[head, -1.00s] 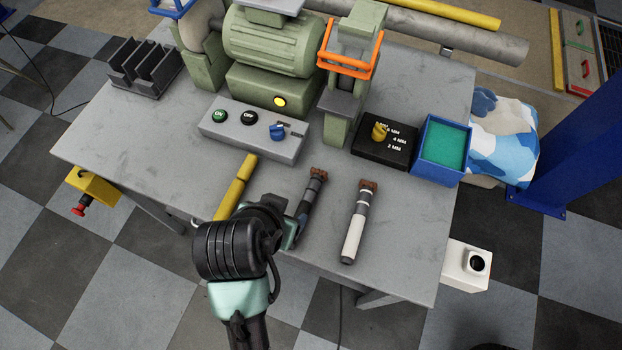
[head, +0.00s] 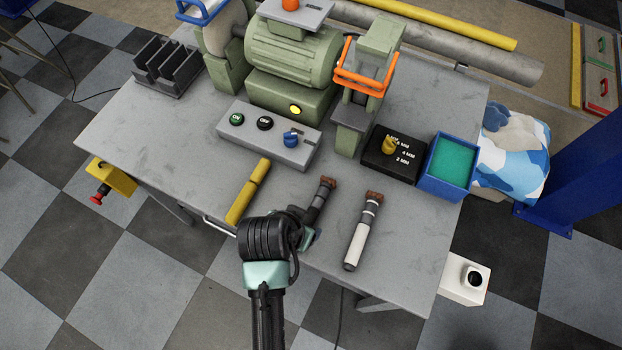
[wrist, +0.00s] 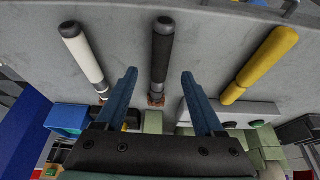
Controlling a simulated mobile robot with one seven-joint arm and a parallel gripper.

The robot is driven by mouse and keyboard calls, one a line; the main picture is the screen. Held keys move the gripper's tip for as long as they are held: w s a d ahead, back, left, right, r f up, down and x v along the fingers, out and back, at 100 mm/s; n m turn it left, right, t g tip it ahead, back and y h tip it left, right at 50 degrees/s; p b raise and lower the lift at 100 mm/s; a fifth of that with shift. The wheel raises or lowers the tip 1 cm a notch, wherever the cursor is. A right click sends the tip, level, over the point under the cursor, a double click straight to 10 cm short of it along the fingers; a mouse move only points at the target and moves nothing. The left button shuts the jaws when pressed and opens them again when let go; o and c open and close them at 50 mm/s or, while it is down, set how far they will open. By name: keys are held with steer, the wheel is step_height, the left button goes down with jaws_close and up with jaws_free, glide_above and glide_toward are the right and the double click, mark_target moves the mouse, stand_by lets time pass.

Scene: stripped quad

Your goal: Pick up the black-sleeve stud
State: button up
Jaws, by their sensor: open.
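The black-sleeve stud (head: 321,196) lies on the grey bench top, its brown tip pointing toward the grinder. My arm hides its near end in the head view. In the wrist view the stud (wrist: 162,50) lies between the lines of my two blue fingers, roughly centred, with clear space on both sides. My gripper (wrist: 160,75) is open and empty. Whether the fingers are down at the stud's height I cannot tell. In the head view my gripper (head: 310,236) is mostly hidden behind my wrist, at the stud's near end.
A white-sleeve stud (head: 360,235) lies to the right and a yellow stick (head: 248,192) to the left. Behind are the switch box (head: 268,137), the green grinder (head: 293,62), a black dial box (head: 394,158) and a blue tray (head: 475,155). The bench's front edge is close.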

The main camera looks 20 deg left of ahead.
mark_target(312, 215)
steer(key=shift+x, duration=2.2)
steer(key=shift+f, duration=0.25)
jaws_close()
